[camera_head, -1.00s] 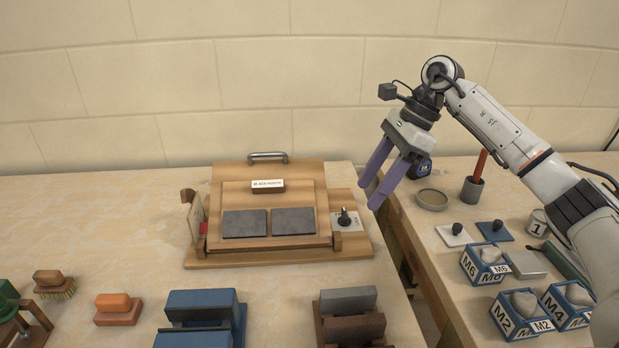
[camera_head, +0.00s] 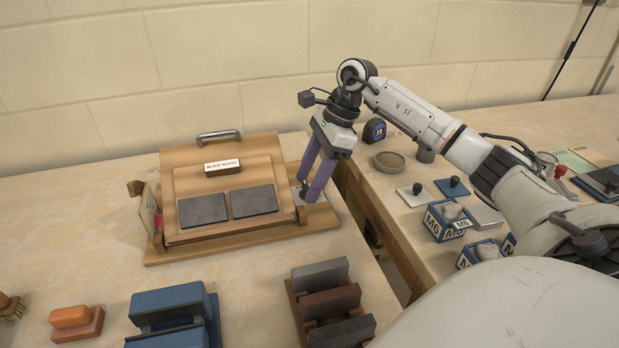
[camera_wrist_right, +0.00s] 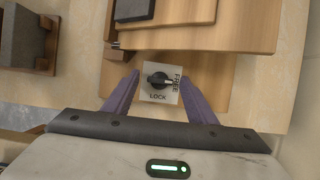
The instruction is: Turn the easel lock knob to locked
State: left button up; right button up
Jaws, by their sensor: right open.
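The easel (camera_head: 190,160) is a tilted wooden board with a metal handle, a "BLACK" label and two dark slabs. Its black lock knob (camera_wrist_right: 158,80) sits on a pale plate (camera_wrist_right: 152,93) at the easel's right side. In the right wrist view the plate reads "LOCK" below the knob and "FREE" to its right; the knob's bar lies roughly sideways, its narrow end toward "FREE". My right gripper (camera_head: 310,191) is open, its purple fingers pointing down on either side of the knob with a gap on both sides. In the head view the fingers largely hide the knob.
A blue holder (camera_head: 172,310), a rack of brown and grey blocks (camera_head: 328,300) and an orange block (camera_head: 72,318) stand in front of the easel. A gap separates this table from the right-hand one, which holds a tape measure (camera_head: 375,130) and blue M6 box (camera_head: 447,222).

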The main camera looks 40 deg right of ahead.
jog(key=c, duration=1.1)
pick_arm(q)
jog(key=shift+w+a+r, duration=0.1)
jog(key=shift+w+a, duration=0.05)
jog(key=shift+w, duration=0.05)
